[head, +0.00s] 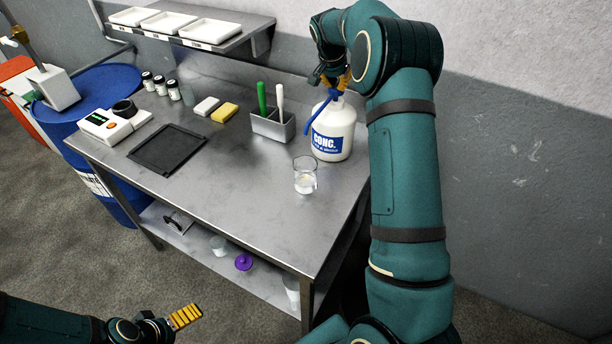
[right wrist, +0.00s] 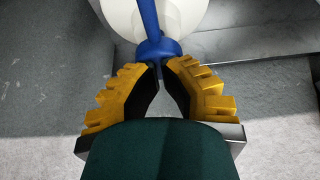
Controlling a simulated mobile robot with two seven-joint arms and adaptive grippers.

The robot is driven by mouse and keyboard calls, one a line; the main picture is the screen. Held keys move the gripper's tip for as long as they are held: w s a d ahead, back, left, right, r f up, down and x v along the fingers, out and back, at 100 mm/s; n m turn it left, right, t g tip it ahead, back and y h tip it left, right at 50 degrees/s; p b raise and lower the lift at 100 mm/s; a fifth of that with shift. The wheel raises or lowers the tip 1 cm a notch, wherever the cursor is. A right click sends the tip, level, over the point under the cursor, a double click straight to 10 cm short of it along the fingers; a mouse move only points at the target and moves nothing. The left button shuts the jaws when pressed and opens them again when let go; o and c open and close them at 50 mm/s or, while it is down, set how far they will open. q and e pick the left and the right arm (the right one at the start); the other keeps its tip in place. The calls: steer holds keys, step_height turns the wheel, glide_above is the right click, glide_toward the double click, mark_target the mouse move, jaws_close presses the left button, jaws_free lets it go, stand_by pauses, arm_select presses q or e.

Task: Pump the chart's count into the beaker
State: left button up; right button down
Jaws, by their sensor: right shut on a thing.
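The white bottle (head: 335,130), labelled "CONC.", stands upright at the table's right end. Its blue pump (head: 318,115) has a spout slanting down to the left. My right gripper (head: 341,80) is at the pump head, above the bottle. In the right wrist view the yellow fingers of the right gripper (right wrist: 161,68) are closed against the blue pump (right wrist: 158,47). I see no chart.
A metal caddy (head: 270,126) with green and white handled tools stands left of the bottle. A yellow sponge (head: 224,113), a dark mat (head: 167,149) and a scale (head: 105,123) lie further left. The table's front middle is clear. A shelf (head: 215,42) with trays overhangs the back.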

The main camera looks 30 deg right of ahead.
steer(key=shift+r+p, duration=2)
steer(key=shift+r, duration=0.9)
step_height(320, 180, up, 6)
steer(key=p, duration=0.2)
steer(key=shift+p, duration=0.35)
steer(key=shift+f, duration=0.1)
